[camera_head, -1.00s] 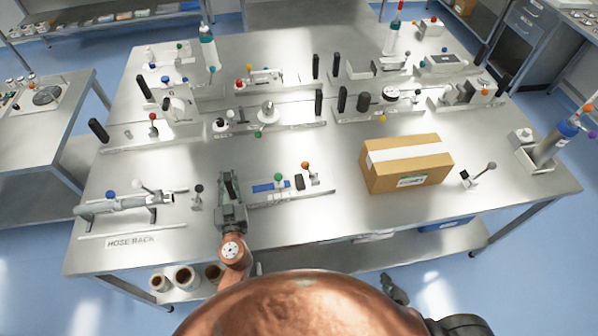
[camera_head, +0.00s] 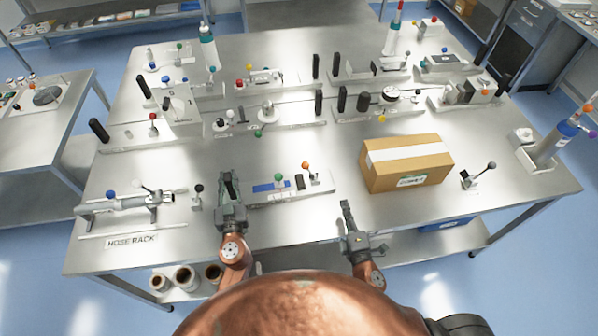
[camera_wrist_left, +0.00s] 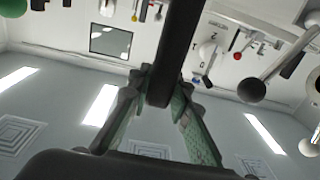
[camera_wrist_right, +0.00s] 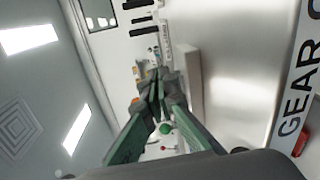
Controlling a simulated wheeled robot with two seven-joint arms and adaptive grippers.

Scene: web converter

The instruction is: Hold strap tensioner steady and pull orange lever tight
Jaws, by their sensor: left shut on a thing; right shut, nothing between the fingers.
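The strap tensioner (camera_head: 270,196) is a low pale base with a blue strip, at the front middle of the bench. A green-balled lever (camera_head: 279,178), a dark block (camera_head: 300,181) and an orange-balled lever (camera_head: 306,167) stand on it. My left gripper (camera_head: 229,180) is shut on a black upright handle (camera_wrist_left: 178,45) at its left end. The gripper hides part of that handle in the head view. My right gripper (camera_head: 346,208) is shut and empty, right of the tensioner and apart from the orange lever. Its closed fingers (camera_wrist_right: 158,85) show in the right wrist view.
A taped cardboard box (camera_head: 405,170) stands to the right. A grey-balled lever (camera_head: 480,176) is beyond it. A hose rack (camera_head: 130,207) and a black-balled lever (camera_head: 197,194) stand to the left. Rows of fixtures fill the back. Bare bench lies between the tensioner and box.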

